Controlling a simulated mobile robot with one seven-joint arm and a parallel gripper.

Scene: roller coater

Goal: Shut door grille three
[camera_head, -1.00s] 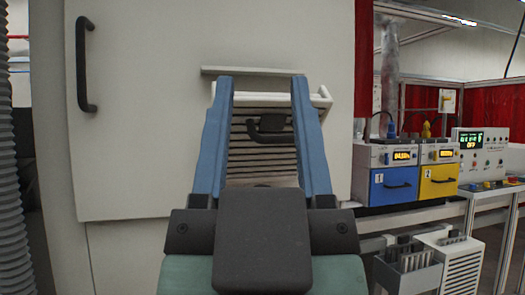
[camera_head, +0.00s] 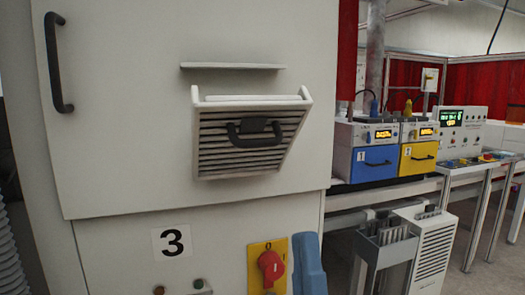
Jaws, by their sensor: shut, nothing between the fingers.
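The door grille (camera_head: 240,165) is a slatted white panel on the large white cabinet door. It is tilted open: its top edge leans out from the door and its side walls show. A dark handle (camera_head: 258,140) crosses its upper part. A label "3" (camera_head: 172,241) is on the panel below the door. My gripper (camera_head: 307,240) shows only as blue fingers at the bottom edge, below and right of the grille and apart from it. The fingers are shut and empty; the rest of the gripper is out of frame.
The door has a tall dark handle (camera_head: 59,62) at left and a ledge (camera_head: 232,66) above the grille. A red rotary switch (camera_head: 270,267) is beside my gripper. Blue (camera_head: 376,164) and yellow (camera_head: 418,156) drawer units stand at right. The space before the grille looks clear.

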